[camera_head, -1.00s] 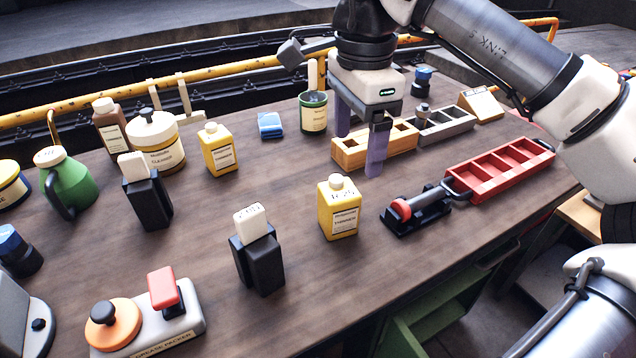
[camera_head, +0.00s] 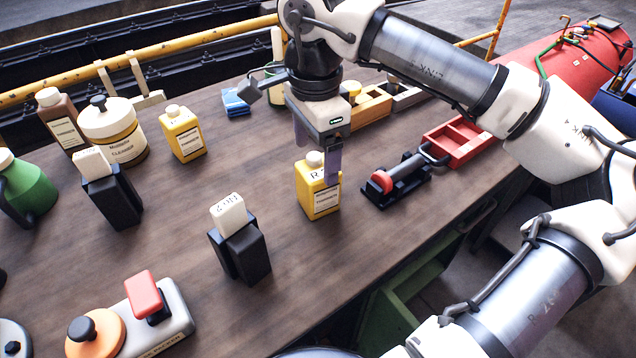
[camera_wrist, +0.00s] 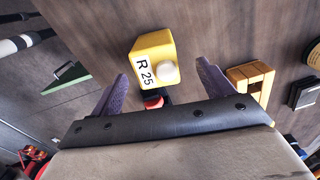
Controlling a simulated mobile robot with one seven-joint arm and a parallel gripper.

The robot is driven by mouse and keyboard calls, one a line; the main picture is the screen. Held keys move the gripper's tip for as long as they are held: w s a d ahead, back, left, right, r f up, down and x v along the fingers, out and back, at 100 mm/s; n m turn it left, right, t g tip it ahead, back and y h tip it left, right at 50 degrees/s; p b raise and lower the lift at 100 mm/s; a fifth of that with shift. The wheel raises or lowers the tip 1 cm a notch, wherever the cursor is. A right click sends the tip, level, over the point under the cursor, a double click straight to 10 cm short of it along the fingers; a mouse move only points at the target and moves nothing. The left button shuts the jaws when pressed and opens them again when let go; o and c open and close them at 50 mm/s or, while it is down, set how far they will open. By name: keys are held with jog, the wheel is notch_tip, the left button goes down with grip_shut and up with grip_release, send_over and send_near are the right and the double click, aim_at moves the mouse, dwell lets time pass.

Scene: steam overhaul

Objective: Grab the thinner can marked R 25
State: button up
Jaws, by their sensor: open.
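The yellow thinner can (camera_head: 317,192) with a white cap stands upright near the front edge of the bench. Its top reads R 25 in the wrist view (camera_wrist: 150,50). My gripper (camera_head: 318,152) is open and empty, pointing down just above and behind this can. In the wrist view, the can lies between the lines of the two purple fingers (camera_wrist: 162,80), beyond their tips. I cannot tell whether a finger touches it. A second yellow can (camera_head: 184,134) stands further back to the left; its top marking is unreadable here.
A black holder with a red-ended tool (camera_head: 395,182) lies close right of the can. A black block holder with a white piece (camera_head: 243,250) stands to the left. A wooden box (camera_head: 372,108) and red tray (camera_head: 462,140) are behind right. Bench between the yellow cans is clear.

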aim_at(318, 167)
jog(key=f, duration=0.2)
jog(key=f+p, duration=0.1)
jog(key=shift+s+d+f, duration=0.2)
jog(key=shift+s+f, duration=0.05)
jog(key=shift+f, duration=0.7)
jog(key=shift+r, duration=0.1)
jog(key=c, duration=1.3)
jog(key=shift+o, duration=0.2)
